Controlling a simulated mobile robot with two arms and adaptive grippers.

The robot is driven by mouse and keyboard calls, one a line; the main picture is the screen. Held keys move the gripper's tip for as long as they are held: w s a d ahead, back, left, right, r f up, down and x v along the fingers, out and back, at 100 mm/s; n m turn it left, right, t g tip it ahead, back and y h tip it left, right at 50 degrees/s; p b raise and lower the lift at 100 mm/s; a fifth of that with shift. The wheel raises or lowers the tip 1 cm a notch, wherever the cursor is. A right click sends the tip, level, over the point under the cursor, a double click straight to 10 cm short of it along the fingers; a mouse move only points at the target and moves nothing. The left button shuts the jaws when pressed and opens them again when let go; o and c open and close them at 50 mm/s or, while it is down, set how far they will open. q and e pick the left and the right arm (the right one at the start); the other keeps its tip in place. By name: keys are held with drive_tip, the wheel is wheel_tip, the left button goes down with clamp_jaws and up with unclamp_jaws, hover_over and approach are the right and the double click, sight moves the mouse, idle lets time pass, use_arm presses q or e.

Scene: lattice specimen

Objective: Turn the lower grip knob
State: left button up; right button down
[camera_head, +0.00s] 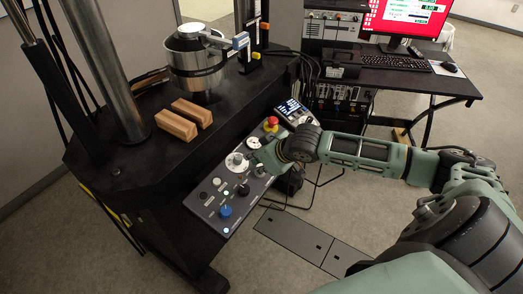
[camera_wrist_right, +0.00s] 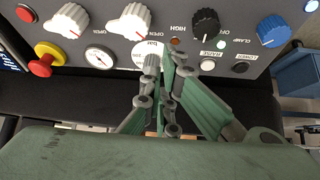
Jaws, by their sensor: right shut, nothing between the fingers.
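The control panel (camera_head: 203,206) slopes along the front of the black machine frame. In the right wrist view two white knobs marked OPEN, one at the left (camera_wrist_right: 66,20) and one at the middle (camera_wrist_right: 130,20), stand on the panel (camera_wrist_right: 170,14). I cannot read which one is the lower grip knob. My right gripper (camera_wrist_right: 165,72) is shut and empty. It is low over the panel, below and right of the middle white knob in that view, and partly covers a gauge. In the head view my right gripper (camera_head: 262,160) is beside a white knob (camera_head: 236,161). My left gripper is out of view.
A black knob (camera_wrist_right: 205,25), a blue knob (camera_wrist_right: 273,30), raise and lower buttons (camera_wrist_right: 223,66) and a red emergency button (camera_wrist_right: 48,57) surround the gripper. Two wooden blocks (camera_head: 176,125) lie on the machine table. A desk with a monitor (camera_head: 408,17) stands at the back right.

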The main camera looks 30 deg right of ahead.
drive_tip(key=w+d+r+m, duration=0.1)
drive_tip(key=w+d+r, duration=0.25)
drive_tip(key=d, duration=0.35)
drive_tip(key=shift+t+h, duration=0.3)
drive_tip(key=shift+h, duration=0.1)
drive_tip(key=x, duration=0.4)
drive_tip(key=p+x, duration=0.1)
drive_tip(key=x, duration=0.3)
drive_tip(key=shift+w+a+f, duration=0.15)
drive_tip(key=shift+w+a, duration=0.1)
drive_tip(key=shift+w, duration=0.1)
drive_tip(key=s+p, duration=0.2)
drive_tip(key=shift+s+d+f, duration=0.25)
drive_tip(key=shift+s+f, duration=0.05)
drive_tip(key=shift+s, duration=0.1)
drive_tip(key=shift+s+d+f, duration=0.1)
drive_tip(key=shift+s+f, duration=0.05)
drive_tip(key=shift+s, duration=0.5)
drive_tip(key=shift+w, duration=0.15)
drive_tip(key=shift+f+m, duration=0.1)
drive_tip(key=shift+m, duration=0.2)
